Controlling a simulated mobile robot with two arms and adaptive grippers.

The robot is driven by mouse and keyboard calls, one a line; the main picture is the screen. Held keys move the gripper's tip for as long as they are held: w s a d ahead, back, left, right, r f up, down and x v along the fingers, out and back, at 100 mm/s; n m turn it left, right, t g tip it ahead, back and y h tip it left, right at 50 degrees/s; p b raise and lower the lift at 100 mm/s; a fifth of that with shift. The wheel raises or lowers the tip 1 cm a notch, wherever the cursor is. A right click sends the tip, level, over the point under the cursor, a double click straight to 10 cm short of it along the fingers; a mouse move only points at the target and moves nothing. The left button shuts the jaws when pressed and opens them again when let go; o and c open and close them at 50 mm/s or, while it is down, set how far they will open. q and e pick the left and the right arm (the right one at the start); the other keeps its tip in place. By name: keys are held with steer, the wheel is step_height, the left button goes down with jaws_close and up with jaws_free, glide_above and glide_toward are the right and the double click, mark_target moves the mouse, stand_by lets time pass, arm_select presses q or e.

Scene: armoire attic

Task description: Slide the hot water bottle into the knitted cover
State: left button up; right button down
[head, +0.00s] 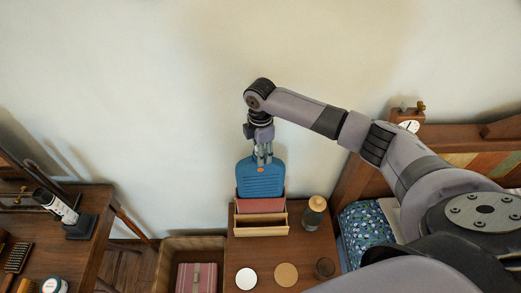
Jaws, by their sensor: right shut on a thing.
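The blue hot water bottle (262,184) is ribbed, with a small orange spot near its top. My right gripper (262,160) points down and is shut on its top end. The bottle is upright, and its lower end is hidden behind or inside a reddish-pink piece (260,206) that stands in a wooden holder (260,229) on the bedside cabinet. This piece may be the knitted cover, but no knit shows at this size. I cannot tell how deep the bottle sits. My left gripper is not in view.
A bed with a floral pillow (368,236) is at right, a desk (85,245) at left.

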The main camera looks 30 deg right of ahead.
steer(key=shift+w+f+b, duration=0.1)
steer(key=shift+f+b, duration=0.5)
steer(key=shift+f, duration=0.8)
steer(key=shift+p, duration=0.3)
stand_by(0.6)
steer(key=shift+f, duration=0.15)
steer(key=shift+f+b, duration=1.95)
steer(key=shift+f, duration=1.35)
